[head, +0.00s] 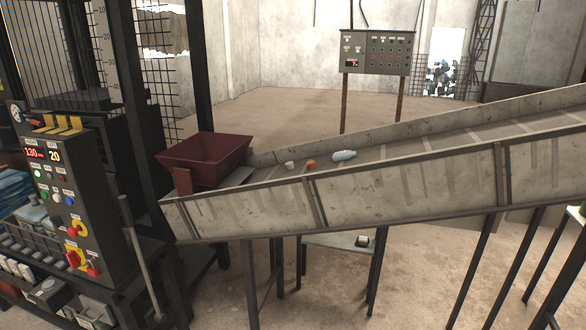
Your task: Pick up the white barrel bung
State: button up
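A small white object (290,165), which looks like the white barrel bung, lies on the belt near the low left end of the sloped conveyor (400,187). It is too small to make out its details. A small orange piece (311,163) lies just right of it, and a pale blue-white bottle-like item (344,155) lies further right. My gripper is not in view.
A dark red hopper (205,155) stands at the conveyor's left end. A control cabinet (75,190) and a lever (140,255) stand at left. A panel on posts (377,52) rises behind. The conveyor's side walls flank the belt. A low shelf (335,243) sits beneath.

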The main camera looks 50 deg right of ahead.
aim_at(289, 165)
jog(key=z, duration=0.35)
jog(key=i, duration=1.7)
jog(key=u, duration=0.75)
